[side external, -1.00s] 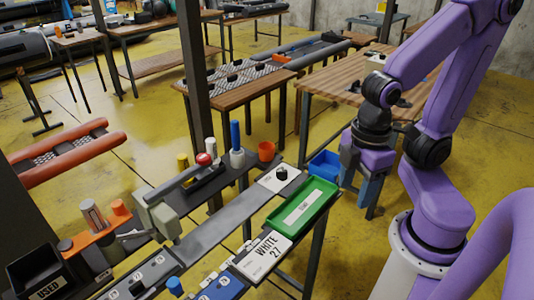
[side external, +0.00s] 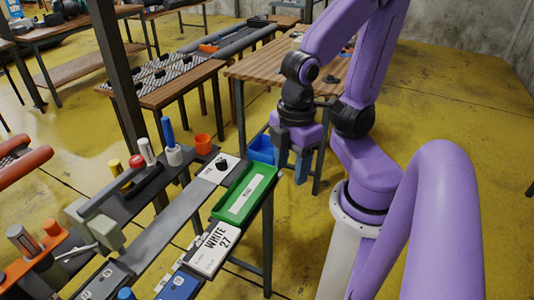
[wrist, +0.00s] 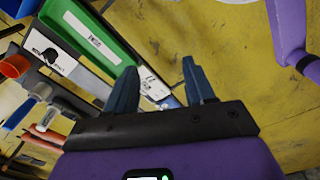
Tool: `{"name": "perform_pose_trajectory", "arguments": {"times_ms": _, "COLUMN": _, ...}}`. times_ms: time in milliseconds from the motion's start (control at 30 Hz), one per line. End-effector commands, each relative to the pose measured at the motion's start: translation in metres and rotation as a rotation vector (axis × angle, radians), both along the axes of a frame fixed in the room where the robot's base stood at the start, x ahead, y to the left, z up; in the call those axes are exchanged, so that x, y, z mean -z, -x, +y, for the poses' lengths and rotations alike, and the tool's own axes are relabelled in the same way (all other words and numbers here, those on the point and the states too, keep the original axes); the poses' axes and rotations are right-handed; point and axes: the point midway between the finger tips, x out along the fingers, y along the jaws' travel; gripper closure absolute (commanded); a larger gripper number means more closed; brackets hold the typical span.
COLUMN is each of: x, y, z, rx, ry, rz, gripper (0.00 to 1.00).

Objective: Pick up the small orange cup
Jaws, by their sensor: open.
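A small orange cup (side external: 203,144) stands upright at the far end of the dark bench, beside a white holder with a blue stick. It also shows at the left edge of the wrist view (wrist: 14,66). A second, smaller orange piece (side external: 52,228) sits on the orange rack at the left; I cannot tell if it is a cup. My gripper (side external: 291,168) hangs to the right of the bench, past the green tray and apart from the orange cup. In the wrist view its fingers (wrist: 158,74) are spread with nothing between them.
The green tray (side external: 218,212) and a white card with a black knob (side external: 220,166) lie between my gripper and the cup. A red-topped lever (side external: 136,162) stands left of the cup.

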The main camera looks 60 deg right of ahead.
Motion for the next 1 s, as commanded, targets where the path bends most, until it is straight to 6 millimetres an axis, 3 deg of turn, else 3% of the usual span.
{"name": "perform_pose_trajectory", "arguments": {"times_ms": 133, "x": 0.0, "y": 0.0, "z": 0.0, "rx": 0.0, "ry": 0.0, "rz": 0.0, "gripper": 0.46}}
{"name": "perform_pose_trajectory", "arguments": {"times_ms": 233, "x": 0.0, "y": 0.0, "z": 0.0, "rx": 0.0, "ry": 0.0, "rz": 0.0, "gripper": 0.14}}
{"name": "perform_pose_trajectory", "arguments": {"times_ms": 533, "x": 0.0, "y": 0.0, "z": 0.0, "rx": 0.007, "ry": 0.0, "rz": 0.004, "gripper": 0.13}}
{"name": "perform_pose_trajectory", "arguments": {"times_ms": 667, "x": 0.003, "y": -0.004, "z": 0.002, "rx": 0.098, "ry": 0.006, "rz": 0.052, "gripper": 0.13}}
{"name": "perform_pose_trajectory", "arguments": {"times_ms": 867, "x": 0.011, "y": -0.022, "z": 0.015, "rx": 0.465, "ry": 0.008, "rz": 0.247, "gripper": 0.13}}
{"name": "perform_pose_trajectory", "arguments": {"times_ms": 1000, "x": 0.017, "y": -0.045, "z": 0.026, "rx": 0.765, "ry": -0.017, "rz": 0.406, "gripper": 0.13}}
